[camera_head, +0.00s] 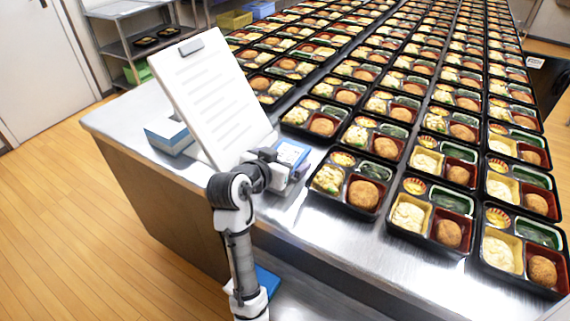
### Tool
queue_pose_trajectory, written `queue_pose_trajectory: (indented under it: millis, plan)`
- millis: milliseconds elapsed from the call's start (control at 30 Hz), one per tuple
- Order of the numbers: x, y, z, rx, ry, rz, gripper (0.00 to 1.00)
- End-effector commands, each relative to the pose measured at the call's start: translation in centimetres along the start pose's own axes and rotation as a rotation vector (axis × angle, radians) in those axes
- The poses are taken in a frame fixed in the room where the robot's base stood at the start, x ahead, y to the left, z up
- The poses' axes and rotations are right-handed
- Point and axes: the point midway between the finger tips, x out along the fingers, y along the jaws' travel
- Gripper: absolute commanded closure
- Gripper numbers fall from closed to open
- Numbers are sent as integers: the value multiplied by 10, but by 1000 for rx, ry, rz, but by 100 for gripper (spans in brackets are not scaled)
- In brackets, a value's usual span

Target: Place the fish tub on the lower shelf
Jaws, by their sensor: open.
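My gripper (287,172) is at the left front of the steel table, at the end of my dark and white arm. It is open. A small blue-and-white item (293,151) shows right at it; I cannot tell whether they touch. A grey lower shelf (320,298) shows beneath the table's front edge. A blue object (266,281) sits low there, partly hidden behind my arm. I cannot make out a thing that is clearly the fish tub.
Rows of filled bento trays (345,185) cover most of the steel table (118,119). A white clipboard (212,98) stands tilted behind my arm, beside a blue-and-white box (169,136). A metal rack (120,50) stands at the back left. The wooden floor (60,220) at left is clear.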

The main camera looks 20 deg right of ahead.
Motion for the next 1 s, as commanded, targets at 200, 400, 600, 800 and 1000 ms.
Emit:
queue_pose_trajectory:
  millis: [200,400,600,800,1000]
  plan:
    - [2,0,1,0,0,-1,0]
    - [2,0,1,0,0,0,22]
    - [2,0,0,0,0,0,48]
    - [2,0,0,1,2,-1,60]
    - [0,0,-4,2,4,-1,60]
